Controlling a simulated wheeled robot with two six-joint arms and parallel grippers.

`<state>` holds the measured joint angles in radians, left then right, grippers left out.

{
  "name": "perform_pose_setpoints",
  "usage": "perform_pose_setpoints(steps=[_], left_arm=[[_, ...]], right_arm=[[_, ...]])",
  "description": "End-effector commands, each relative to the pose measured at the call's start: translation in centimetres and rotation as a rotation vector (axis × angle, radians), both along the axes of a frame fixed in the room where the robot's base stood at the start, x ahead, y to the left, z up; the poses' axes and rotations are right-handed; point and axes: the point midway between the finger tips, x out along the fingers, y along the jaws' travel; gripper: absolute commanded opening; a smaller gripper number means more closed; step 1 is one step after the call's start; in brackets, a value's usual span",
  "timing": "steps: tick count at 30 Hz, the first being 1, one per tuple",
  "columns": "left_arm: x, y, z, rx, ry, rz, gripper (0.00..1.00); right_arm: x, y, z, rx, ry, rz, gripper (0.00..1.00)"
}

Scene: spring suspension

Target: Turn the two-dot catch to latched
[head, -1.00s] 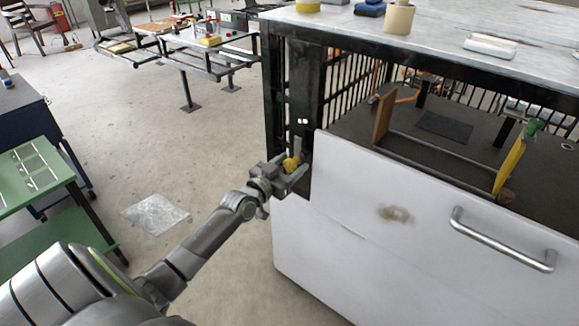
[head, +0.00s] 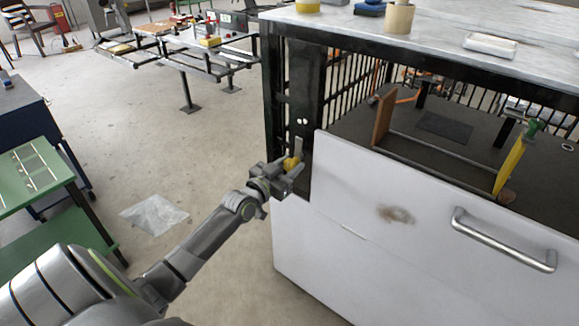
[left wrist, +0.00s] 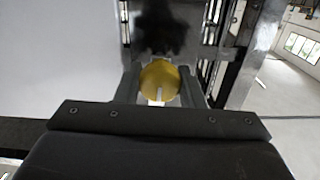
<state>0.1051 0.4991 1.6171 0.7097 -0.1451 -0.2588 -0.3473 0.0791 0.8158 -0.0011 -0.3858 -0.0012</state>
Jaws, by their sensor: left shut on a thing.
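The two-dot catch has a yellow knob (head: 291,163) low on the dark plate at the left front of the bench. Two white dots (head: 302,121) mark the plate above it. My left gripper (head: 294,168) is shut on the knob, with a finger on each side. In the left wrist view the round yellow knob (left wrist: 159,78) sits between my left fingers (left wrist: 160,88), and a pale line shows on its lower part. A pale upright strip (head: 298,146) stands just above the knob. My right gripper is not in view.
The white drawer front (head: 400,240) with a metal handle (head: 502,241) is close right of my left gripper. The marble top (head: 430,35) overhangs above. A green cart (head: 35,180) stands at the left.

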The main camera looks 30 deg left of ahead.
Motion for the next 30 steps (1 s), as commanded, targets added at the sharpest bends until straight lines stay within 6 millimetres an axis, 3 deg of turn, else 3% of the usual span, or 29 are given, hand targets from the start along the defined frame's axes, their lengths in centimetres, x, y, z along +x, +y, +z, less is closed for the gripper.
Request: perform_pose_setpoints(steps=[12,21,30], left_arm=[[0.0,0.0,-0.4,0.297,-0.023,0.0,0.0],[0.0,-0.1,-0.4,0.526,-0.041,-0.001,0.0],[0.0,-0.1,-0.4,0.757,-0.059,0.0,0.0]], right_arm=[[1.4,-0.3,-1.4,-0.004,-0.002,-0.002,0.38],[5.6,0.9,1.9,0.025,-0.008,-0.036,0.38],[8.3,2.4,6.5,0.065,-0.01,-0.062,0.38]])
